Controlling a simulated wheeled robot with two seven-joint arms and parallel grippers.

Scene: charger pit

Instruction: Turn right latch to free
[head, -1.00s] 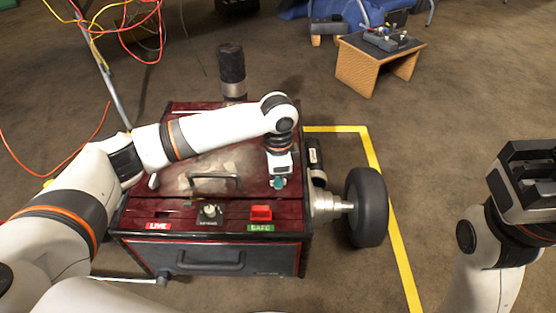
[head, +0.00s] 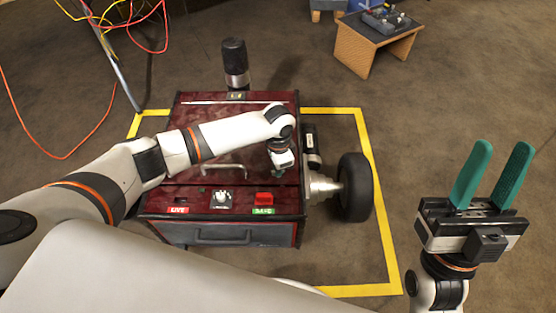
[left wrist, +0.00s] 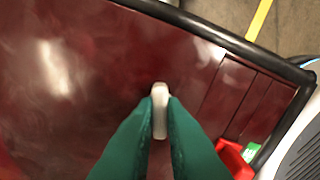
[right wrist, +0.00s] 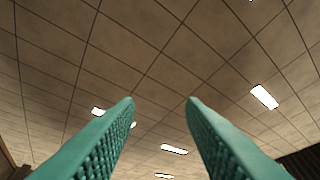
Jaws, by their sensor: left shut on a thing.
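The dark red charger box (head: 190,207) stands on the floor in the middle of the head view. In the left wrist view the right latch (left wrist: 159,112), a small pale tab, stands on the box's red lid. My left gripper (left wrist: 160,100) has its teal fingers shut on this latch, one on each side. In the head view the left gripper (head: 281,172) is over the right part of the lid, and the wrist mostly hides the latch. My right gripper (head: 490,175) is raised at the right, open and empty, its fingers pointing up at the ceiling in its wrist view.
A red switch (head: 265,198) and a white knob (head: 221,197) sit on the box's front strip. A wheel (head: 354,187) juts from its right side. Yellow tape (head: 378,215) marks the floor. A small wooden stand (head: 372,45) is behind. Cables hang at the upper left.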

